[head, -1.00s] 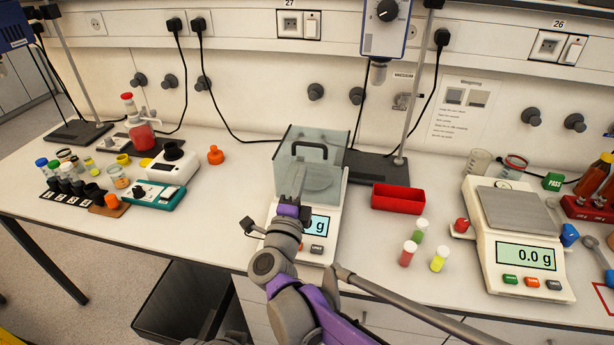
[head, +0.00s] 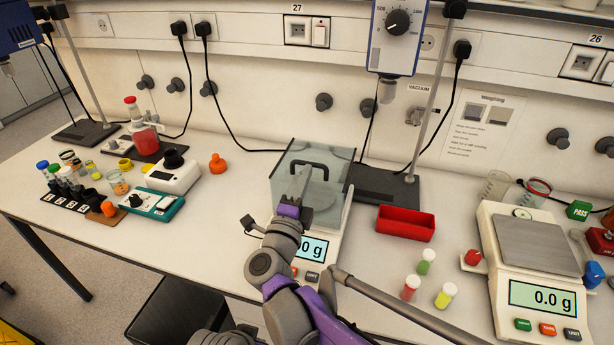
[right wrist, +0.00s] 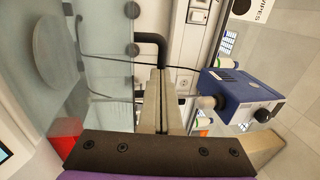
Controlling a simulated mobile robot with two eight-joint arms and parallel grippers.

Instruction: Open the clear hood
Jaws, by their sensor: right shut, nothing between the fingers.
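The clear hood (head: 335,163) is a see-through box standing over the pan of the middle balance (head: 318,248). Its black arched handle (head: 318,164) is at the top; in the right wrist view the handle (right wrist: 151,41) shows just beyond my fingertips. My right gripper (head: 304,174) is in front of the hood, fingers pointing at the handle. Its fingers (right wrist: 161,78) are shut together with nothing between them. They look very close to the handle, but I cannot tell whether they touch. My arm hides part of the balance front. My left gripper is not in view.
A red tray (head: 405,223) and several capped vials (head: 445,295) are right of the hood. A second balance (head: 545,275) stands further right.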

